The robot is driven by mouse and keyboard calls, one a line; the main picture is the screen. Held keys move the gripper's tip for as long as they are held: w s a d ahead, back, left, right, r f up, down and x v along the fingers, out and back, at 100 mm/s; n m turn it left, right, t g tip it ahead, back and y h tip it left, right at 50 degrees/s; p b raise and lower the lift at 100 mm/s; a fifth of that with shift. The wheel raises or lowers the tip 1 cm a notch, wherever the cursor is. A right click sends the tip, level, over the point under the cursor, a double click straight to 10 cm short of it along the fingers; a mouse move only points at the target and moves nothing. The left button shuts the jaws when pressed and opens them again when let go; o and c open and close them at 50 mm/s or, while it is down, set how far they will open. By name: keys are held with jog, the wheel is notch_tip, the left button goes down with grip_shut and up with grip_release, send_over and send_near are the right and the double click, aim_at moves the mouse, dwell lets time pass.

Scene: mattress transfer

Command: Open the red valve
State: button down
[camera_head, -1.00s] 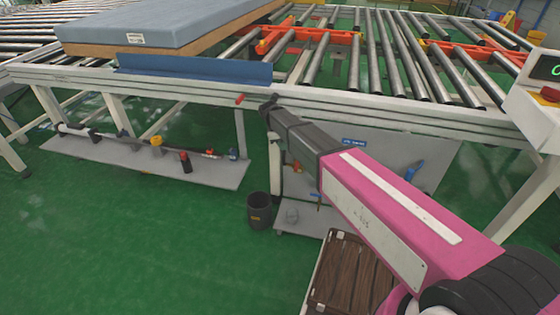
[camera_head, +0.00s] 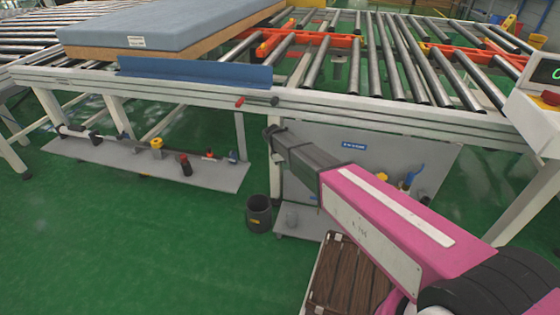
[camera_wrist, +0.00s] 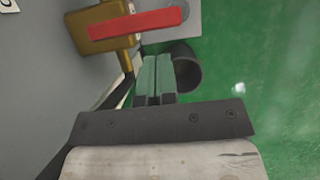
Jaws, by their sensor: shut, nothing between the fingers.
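In the wrist view the valve's red lever (camera_wrist: 135,24) lies nearly horizontal across the top, joined to a brass-coloured body (camera_wrist: 105,18) beside a grey panel. My gripper (camera_wrist: 155,62) is shut and empty. Its green fingertips sit just below the lever in the picture; I cannot tell whether they touch the brass part beside them. In the head view my gripper (camera_head: 270,132) is dark and in front of the frame's leg, left of the grey panel.
A black bucket (camera_head: 258,213) stands on the green floor below my gripper, also visible in the wrist view (camera_wrist: 187,70). A red-tipped handle (camera_head: 240,102) sits on the conveyor frame (camera_head: 370,105) above. Lower shelf (camera_head: 215,174) holds small fittings. Floor at left is clear.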

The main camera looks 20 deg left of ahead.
jog(key=shift+w+d, duration=0.1)
jog(key=shift+d, duration=0.85)
